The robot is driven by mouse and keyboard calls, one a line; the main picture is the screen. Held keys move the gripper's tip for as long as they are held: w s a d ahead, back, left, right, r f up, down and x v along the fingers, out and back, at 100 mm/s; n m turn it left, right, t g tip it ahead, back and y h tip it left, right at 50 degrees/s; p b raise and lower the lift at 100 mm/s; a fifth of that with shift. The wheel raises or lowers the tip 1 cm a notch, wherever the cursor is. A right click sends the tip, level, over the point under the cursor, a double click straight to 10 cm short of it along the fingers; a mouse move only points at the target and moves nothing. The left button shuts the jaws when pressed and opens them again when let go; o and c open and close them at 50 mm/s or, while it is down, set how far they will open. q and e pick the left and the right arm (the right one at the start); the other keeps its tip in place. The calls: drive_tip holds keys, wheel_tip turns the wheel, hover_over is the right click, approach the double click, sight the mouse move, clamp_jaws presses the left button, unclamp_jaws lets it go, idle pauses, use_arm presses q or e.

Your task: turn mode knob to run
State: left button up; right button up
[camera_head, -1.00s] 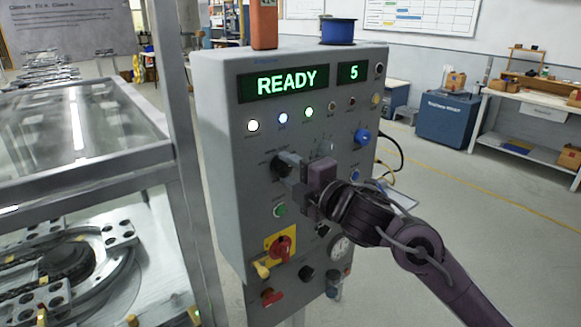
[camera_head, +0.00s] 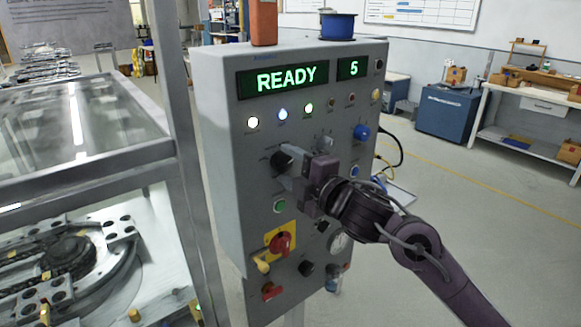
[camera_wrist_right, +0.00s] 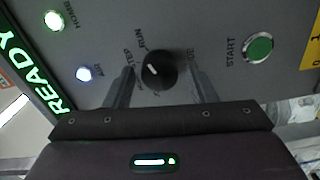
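The mode knob (camera_head: 282,160) is a round black knob on the grey control panel (camera_head: 232,190). In the right wrist view the black knob (camera_wrist_right: 158,68) has a white mark, with the RUN and STEP lettering beside it. My right gripper (camera_head: 287,170) is at the panel, partly in front of the knob's lower right side. In the wrist view the right gripper (camera_wrist_right: 162,76) is open, one finger on each side of the knob, with visible gaps. Whether the fingertips reach the panel is unclear. My left gripper is not in view.
The display (camera_head: 290,79) reads READY and 5. A green START button (camera_wrist_right: 259,48) and a red knob on a yellow plate (camera_head: 281,243) sit close to the mode knob. A glazed machine enclosure (camera_head: 80,165) stands at the left. Floor is clear at the right.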

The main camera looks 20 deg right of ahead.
drive_tip(key=shift+o, duration=0.6)
drive_tip(key=shift+s+d+f, duration=0.1)
drive_tip(key=shift+s, duration=0.2)
drive_tip(key=b+v, duration=0.2)
drive_tip(key=v, duration=0.5)
drive_tip(key=shift+s, duration=0.1)
